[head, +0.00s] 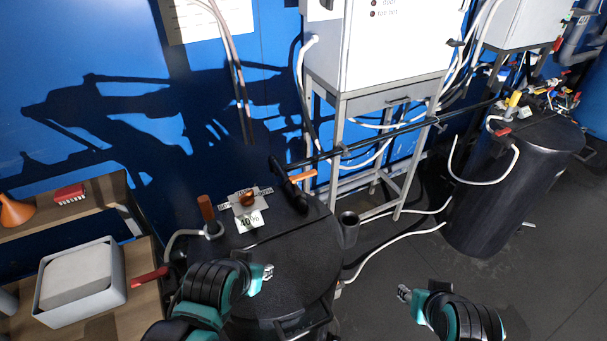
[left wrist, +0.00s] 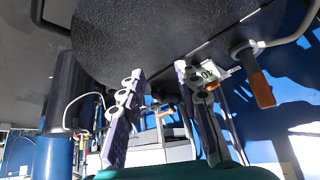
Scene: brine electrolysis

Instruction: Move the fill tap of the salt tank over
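The black salt tank (head: 285,262) stands at the front centre, with a "40%" label (head: 250,222) on its lid. An upright orange handle (head: 206,209) stands at the lid's left edge beside a grey hose; an orange handle also shows in the left wrist view (left wrist: 260,88). Another orange handle (head: 302,177) sits on the black pipe at the lid's back. I cannot tell which is the fill tap. My left gripper (head: 264,274) is over the lid, empty, its fingers (left wrist: 160,95) apart. My right gripper (head: 404,293) is right of the tank, over the floor, apparently empty.
A red handle (head: 150,277) lies left of my left arm. A wooden shelf holds a grey bin (head: 80,283) and an orange funnel (head: 14,212). A white cabinet (head: 375,45) on a metal stand is behind. A second black tank (head: 505,185) stands right; floor between is clear except hoses.

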